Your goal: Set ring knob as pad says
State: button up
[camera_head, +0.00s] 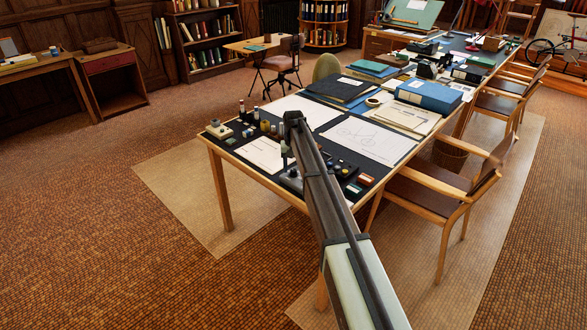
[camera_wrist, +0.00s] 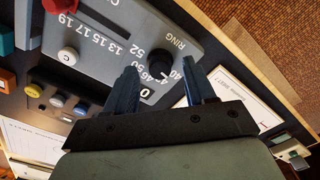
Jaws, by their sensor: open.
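In the wrist view, a grey panel (camera_wrist: 105,45) is marked RING. Its black ring knob (camera_wrist: 158,66) stands beside a number scale including 40, 44, 46, 50 and 52. My gripper (camera_wrist: 160,64) is open, its two dark fingers on either side of the knob in this view. I cannot tell whether they touch it. The knob's pointer is not clear. A white printed sheet (camera_wrist: 240,92) lies right of the panel and another (camera_wrist: 35,138) at lower left. My arm hides most of the panel in the head view.
On the same panel is a white knob marked C (camera_wrist: 68,54) beside 13, 15, 17 and 19. Coloured buttons (camera_wrist: 57,100) sit on a dark box nearby. The dark tabletop (camera_head: 330,115) holds a drawing, small bottles and a blue box (camera_head: 428,95). A wooden chair (camera_head: 440,195) stands at right.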

aim_at(293, 170)
notch_tip(293, 170, up, 13)
dwell(0.4)
